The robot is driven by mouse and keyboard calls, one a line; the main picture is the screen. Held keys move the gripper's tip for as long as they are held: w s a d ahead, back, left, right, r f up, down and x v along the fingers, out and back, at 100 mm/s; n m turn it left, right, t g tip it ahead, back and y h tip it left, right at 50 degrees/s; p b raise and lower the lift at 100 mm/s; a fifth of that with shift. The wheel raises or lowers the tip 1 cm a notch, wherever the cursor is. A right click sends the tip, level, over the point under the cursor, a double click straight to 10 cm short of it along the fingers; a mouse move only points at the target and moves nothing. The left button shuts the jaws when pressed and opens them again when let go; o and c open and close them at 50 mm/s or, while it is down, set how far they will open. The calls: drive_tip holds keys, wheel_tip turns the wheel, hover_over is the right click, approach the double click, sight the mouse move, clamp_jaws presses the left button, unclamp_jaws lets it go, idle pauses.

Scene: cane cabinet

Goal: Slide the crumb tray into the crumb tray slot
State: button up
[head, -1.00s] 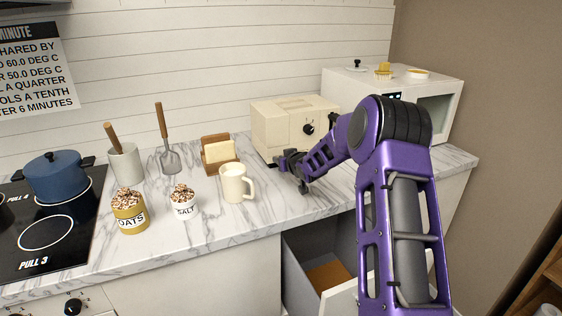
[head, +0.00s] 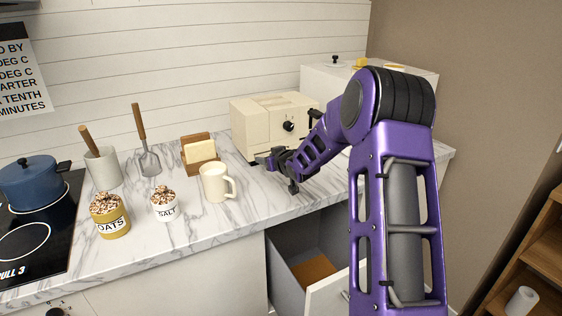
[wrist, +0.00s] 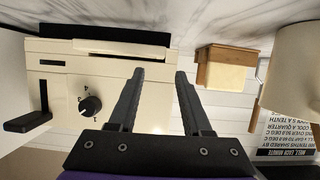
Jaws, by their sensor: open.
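The cream toaster (head: 262,122) stands on the marble counter against the wall. It shows upside down in the wrist view (wrist: 70,70), with its dial, lever and dark base. A pale strip (wrist: 120,48) along the toaster's lower edge looks like the front of the crumb tray; I cannot tell how far in it sits. My gripper (head: 278,172) is open and low over the counter in front of the toaster. In the wrist view, the fingertips (wrist: 160,74) are apart with nothing between them, pointing toward the strip's right end.
A bread holder (head: 199,152) and a cream mug (head: 214,182) stand left of my gripper. Salt (head: 164,204) and oats (head: 109,216) jars are farther left. A white appliance (head: 400,75) stands right of the toaster. An open drawer (head: 290,285) lies below the counter edge.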

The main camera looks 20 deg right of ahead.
drive_tip(key=v, duration=1.1)
drive_tip(key=shift+s+p, duration=0.35)
drive_tip(key=shift+p, duration=0.1)
drive_tip(key=shift+r, duration=0.1)
